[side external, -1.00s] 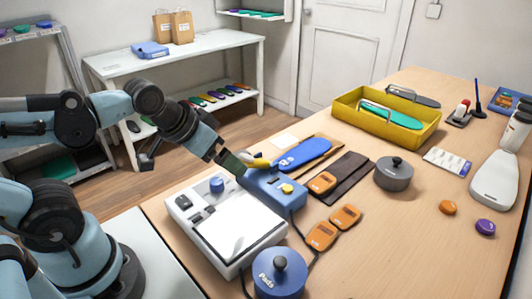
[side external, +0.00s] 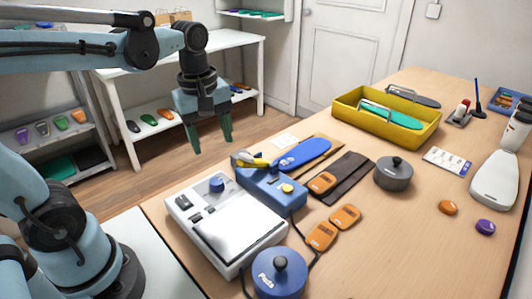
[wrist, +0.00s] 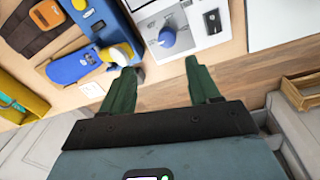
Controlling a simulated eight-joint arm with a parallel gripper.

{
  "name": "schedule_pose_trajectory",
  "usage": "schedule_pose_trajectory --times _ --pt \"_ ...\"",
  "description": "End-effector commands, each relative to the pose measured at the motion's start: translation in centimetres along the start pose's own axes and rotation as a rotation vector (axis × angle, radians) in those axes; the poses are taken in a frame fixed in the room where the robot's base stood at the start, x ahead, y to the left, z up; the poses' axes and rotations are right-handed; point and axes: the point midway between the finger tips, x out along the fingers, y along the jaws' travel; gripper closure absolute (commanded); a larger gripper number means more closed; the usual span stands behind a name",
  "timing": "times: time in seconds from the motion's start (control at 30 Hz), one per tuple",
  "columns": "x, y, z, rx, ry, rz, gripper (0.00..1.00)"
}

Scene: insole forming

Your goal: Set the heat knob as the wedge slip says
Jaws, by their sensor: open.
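A blue knob (side external: 217,185) stands on the top left of a white device (side external: 187,218) with a pale flat plate. The knob also shows in the wrist view (wrist: 166,38), with a white pointer or edge on it. A yellow knob (side external: 287,188) sits on a blue device (side external: 262,186) beside it. I cannot tell from labels which is the heat knob. A small pale slip (side external: 287,141) lies at the table's far edge; its writing is unreadable. My gripper (side external: 211,143) is open and empty, pointing down, above and beyond the white device, apart from both knobs.
A yellow-and-grey part (side external: 250,160) rises from the blue device. A blue insole (side external: 302,152), orange pads (side external: 322,183), grey pot (side external: 394,173), blue round pot (side external: 280,273) and yellow crate (side external: 378,134) crowd the table. Open floor lies behind its left edge.

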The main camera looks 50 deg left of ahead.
Motion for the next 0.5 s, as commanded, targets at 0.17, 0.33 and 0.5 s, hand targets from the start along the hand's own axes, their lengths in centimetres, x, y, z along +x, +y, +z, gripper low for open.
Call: schedule_pose_trajectory --times 0.17,0.33,0.5 --pt "-0.4 0.1 -0.6 -0.213 -0.021 -0.081 0.39" --pt "-0.1 0.0 -0.7 -0.261 -0.024 -0.098 0.39" --pt "1.6 -0.1 -0.6 -0.259 -0.024 -0.097 0.39"
